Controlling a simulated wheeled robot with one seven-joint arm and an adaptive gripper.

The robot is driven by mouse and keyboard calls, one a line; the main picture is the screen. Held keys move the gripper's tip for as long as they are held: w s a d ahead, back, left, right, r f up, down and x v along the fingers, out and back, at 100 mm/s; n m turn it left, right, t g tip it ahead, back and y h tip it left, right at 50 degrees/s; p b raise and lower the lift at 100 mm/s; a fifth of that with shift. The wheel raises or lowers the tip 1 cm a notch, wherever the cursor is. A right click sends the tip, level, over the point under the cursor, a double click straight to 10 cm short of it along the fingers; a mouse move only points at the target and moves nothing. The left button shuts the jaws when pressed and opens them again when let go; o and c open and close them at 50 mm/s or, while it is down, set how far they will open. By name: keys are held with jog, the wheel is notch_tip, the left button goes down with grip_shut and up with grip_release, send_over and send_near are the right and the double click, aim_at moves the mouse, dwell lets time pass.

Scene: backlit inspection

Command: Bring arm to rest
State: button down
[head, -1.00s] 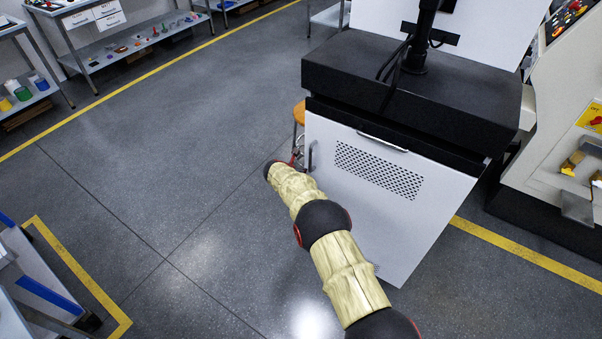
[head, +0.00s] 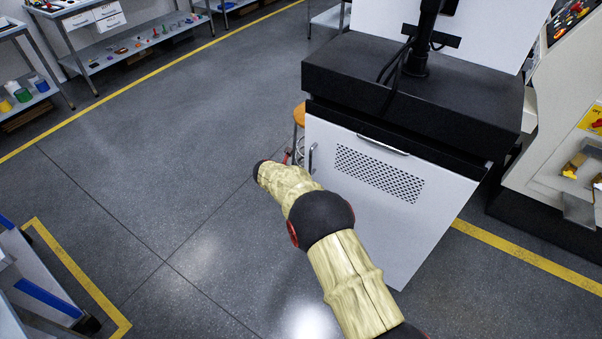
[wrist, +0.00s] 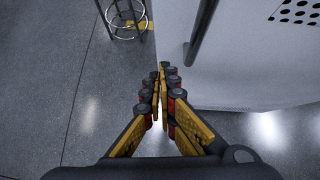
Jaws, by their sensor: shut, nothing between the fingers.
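My gripper (wrist: 160,80) shows in the wrist view with its yellow and black fingers drawn together at the tips and nothing between them. The fingers point toward the floor and the side of a white cabinet (wrist: 262,62). In the head view my arm reaches out from the bottom right, in front of the white cabinet (head: 350,215). Its far end is left of the cabinet's door, and the gripper itself is mostly hidden there behind the arm.
A dark vertical handle (wrist: 207,30) on the cabinet is close to the right of my fingers. A stool (wrist: 125,15) with a metal ring stands beyond. A blue-edged cart (head: 45,295) is at the lower left. Grey floor (head: 170,150) is clear on the left.

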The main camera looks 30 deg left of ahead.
jog(key=v, duration=0.4)
jog(key=shift+s+f, duration=0.15)
jog(key=shift+s, duration=0.3)
